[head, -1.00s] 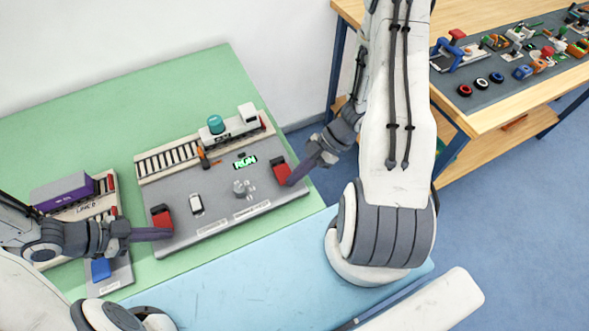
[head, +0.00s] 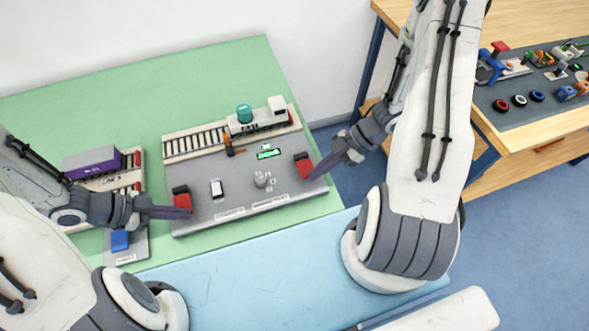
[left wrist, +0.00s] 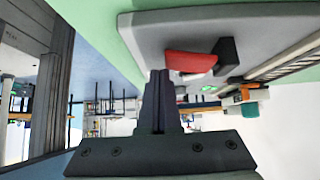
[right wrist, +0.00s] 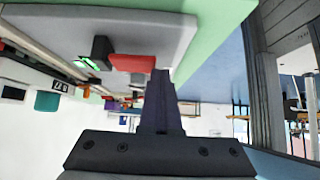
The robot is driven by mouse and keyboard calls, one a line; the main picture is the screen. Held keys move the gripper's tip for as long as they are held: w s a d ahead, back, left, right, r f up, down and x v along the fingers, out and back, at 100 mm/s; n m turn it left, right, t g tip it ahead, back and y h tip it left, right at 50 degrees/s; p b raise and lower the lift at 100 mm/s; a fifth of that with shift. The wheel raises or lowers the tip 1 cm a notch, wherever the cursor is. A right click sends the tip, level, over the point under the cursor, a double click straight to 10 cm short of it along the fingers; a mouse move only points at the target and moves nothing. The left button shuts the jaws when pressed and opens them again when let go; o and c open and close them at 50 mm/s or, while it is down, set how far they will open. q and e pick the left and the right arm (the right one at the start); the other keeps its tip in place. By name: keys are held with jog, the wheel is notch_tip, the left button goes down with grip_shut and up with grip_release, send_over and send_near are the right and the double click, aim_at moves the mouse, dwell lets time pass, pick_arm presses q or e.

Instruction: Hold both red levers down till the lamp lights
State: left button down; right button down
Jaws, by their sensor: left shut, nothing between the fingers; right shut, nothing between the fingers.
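The left red lever (head: 181,192) and the right red lever (head: 303,160) sit near opposite ends of a grey panel (head: 215,222). My left gripper (head: 189,212) is shut and empty at the left lever's near end; that lever shows in the left wrist view (left wrist: 190,61). My right gripper (head: 314,175) is shut and empty at the right lever's near end; that lever shows in the right wrist view (right wrist: 132,62). Both tips look on or very close to the levers; contact is unclear. A green-lit display (head: 268,154) has a small green-lit piece (head: 266,144) above it.
The panel carries a track with a white locomotive (head: 277,105) and teal tank (head: 244,113), a white block (head: 217,189) and a grey knob (head: 260,179). A purple container (head: 92,163) and blue block (head: 120,241) are at left. A wooden bench with parts is at right.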

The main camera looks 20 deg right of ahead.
jog(key=shift+r, duration=0.25)
jog(key=shift+r, duration=0.3)
jog(key=a+r+v, duration=0.1)
jog(key=v, duration=1.1)
jog(key=shift+a+r, duration=0.2)
jog(key=shift+r, duration=0.2)
jog(key=shift+r, duration=0.1)
pick_arm(q)
jog(key=shift+r+p, duration=0.8)
jog(key=shift+p, duration=0.25)
pick_arm(e)
jog(key=shift+r, duration=0.95)
